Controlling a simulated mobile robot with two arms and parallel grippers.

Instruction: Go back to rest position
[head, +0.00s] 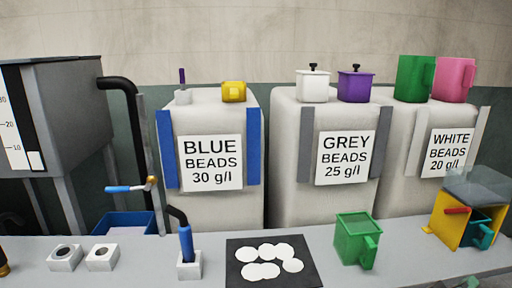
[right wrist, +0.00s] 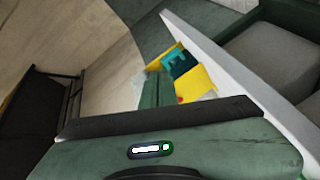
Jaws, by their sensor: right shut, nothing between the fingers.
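My right gripper (right wrist: 157,92) shows in the right wrist view as two green fingers side by side, shut with nothing between them. In the head view only a small green part of it (head: 472,283) shows at the bottom right edge, in front of the table. My left gripper is not in view.
A grey table (head: 210,262) runs across the front. It carries a green mug (head: 356,240), a black mat (head: 240,279) with white discs, and a yellow stand (head: 445,222) holding a teal mug (head: 482,232). White block holders (head: 101,258) stand at left. Labelled bead containers (head: 290,190) stand behind.

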